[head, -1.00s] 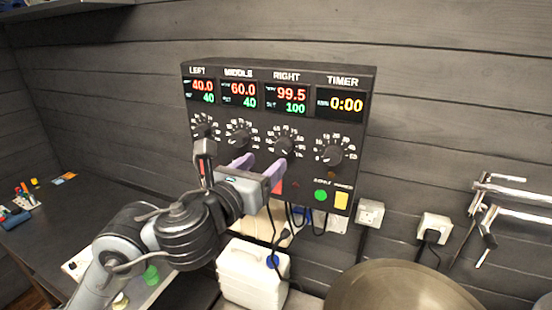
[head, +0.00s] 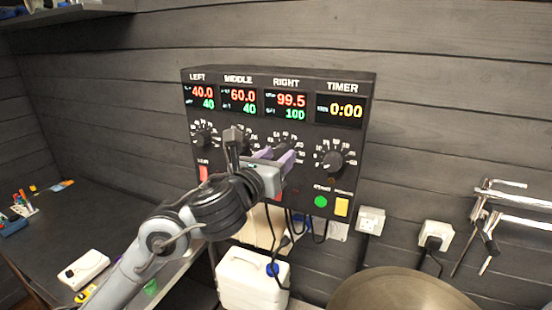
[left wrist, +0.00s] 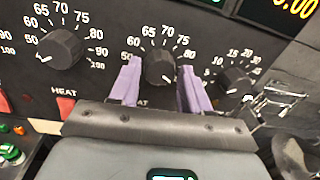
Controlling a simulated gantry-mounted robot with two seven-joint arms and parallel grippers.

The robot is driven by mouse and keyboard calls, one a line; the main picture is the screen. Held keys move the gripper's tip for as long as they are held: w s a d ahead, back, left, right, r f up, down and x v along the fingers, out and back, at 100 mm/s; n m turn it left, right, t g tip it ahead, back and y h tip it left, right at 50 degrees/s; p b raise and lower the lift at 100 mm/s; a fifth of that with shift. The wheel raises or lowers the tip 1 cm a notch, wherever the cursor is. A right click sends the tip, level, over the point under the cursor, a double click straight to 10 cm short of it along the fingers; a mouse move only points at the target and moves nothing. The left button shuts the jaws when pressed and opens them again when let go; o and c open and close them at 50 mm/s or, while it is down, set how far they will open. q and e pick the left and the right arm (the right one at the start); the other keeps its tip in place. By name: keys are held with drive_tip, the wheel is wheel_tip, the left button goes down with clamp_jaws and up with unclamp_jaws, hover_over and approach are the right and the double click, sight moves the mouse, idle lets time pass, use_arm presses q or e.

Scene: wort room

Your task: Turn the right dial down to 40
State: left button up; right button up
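The right dial (left wrist: 160,65), a black knob with a white pointer mark, sits between my left gripper's fingers in the left wrist view. In the head view the gripper mostly hides it. The RIGHT display (head: 286,104) reads 99.5 in red and 100 in green. My left gripper (head: 278,150) is at the panel, its two purple fingers apart, one on each side of the dial; they also show in the left wrist view (left wrist: 160,70). I cannot tell whether they touch the knob. My right gripper is not in view.
The middle dial (left wrist: 62,48) and timer dial (head: 331,162) flank the right dial closely. The LEFT display reads 40.0 over 40, and MIDDLE reads 60.0 over 40. A green button (head: 320,202) and yellow button (head: 341,207) sit below. A white canister (head: 250,280) stands underneath.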

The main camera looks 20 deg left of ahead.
use_arm(q)
drive_tip(key=c, duration=0.7)
drive_tip(key=shift+o, duration=0.2)
